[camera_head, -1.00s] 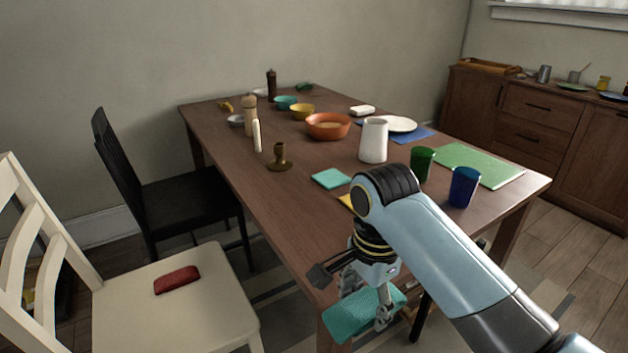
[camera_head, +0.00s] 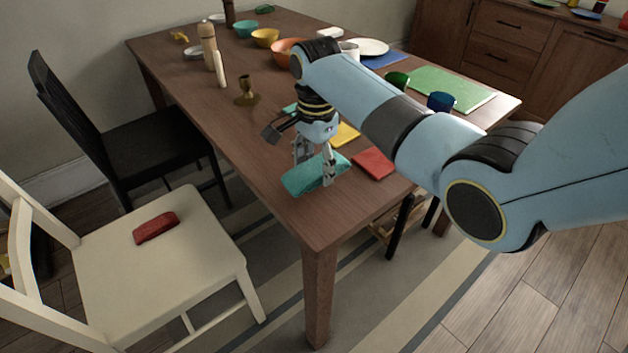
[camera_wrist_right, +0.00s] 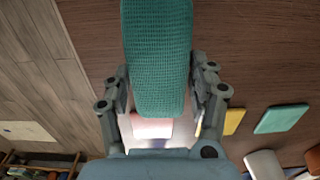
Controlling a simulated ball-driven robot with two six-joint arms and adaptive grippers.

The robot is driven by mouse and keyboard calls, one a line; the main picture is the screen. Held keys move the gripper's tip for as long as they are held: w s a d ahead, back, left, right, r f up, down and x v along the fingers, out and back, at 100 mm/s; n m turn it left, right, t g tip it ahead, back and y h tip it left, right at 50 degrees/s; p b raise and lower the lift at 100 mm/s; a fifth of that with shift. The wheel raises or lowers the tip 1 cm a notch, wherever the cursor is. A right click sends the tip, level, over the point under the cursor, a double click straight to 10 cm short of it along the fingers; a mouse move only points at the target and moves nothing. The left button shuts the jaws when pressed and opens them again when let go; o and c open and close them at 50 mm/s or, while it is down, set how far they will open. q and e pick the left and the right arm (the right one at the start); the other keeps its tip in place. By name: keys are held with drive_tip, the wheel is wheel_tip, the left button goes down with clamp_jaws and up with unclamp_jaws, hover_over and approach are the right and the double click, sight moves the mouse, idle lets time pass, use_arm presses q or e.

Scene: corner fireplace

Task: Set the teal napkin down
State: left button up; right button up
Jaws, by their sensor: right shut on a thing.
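The teal napkin (camera_head: 300,178) is a folded, ribbed cloth over the near corner of the wooden table. My right gripper (camera_head: 316,168) is shut on it, with one finger on each side. In the right wrist view the napkin (camera_wrist_right: 157,55) reaches up from between the fingers (camera_wrist_right: 160,95). I cannot tell whether its underside touches the table. My left gripper is not in view.
The table (camera_head: 185,75) has a bare strip along its left side. A red napkin (camera_head: 373,163) and a yellow one (camera_head: 345,134) lie just right of the held napkin. Another teal cloth (camera_wrist_right: 281,119) lies beyond. A candlestick (camera_head: 246,92) and bowls stand farther back.

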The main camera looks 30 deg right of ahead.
sight(314, 176)
drive_tip(key=shift+w+f, duration=0.2)
drive_tip(key=shift+w, duration=0.1)
drive_tip(key=shift+d+f, duration=0.1)
drive_tip(key=shift+f, duration=0.25)
wheel_tip(314, 176, down, 3)
drive_tip(key=shift+r+b, duration=0.2)
drive_tip(key=shift+b, duration=0.2)
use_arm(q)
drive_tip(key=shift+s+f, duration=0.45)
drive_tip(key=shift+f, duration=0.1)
use_arm(e)
drive_tip(key=shift+f, duration=0.35)
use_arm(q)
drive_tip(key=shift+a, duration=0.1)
use_arm(e)
drive_tip(key=shift+f, duration=0.1)
drive_tip(key=o, duration=1)
drive_tip(key=shift+o, duration=0.2)
use_arm(q)
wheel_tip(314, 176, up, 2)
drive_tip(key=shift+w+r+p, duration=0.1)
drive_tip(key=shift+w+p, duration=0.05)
drive_tip(key=shift+p, duration=0.85)
use_arm(e)
wheel_tip(314, 176, up, 12)
drive_tip(key=shift+r, duration=0.15)
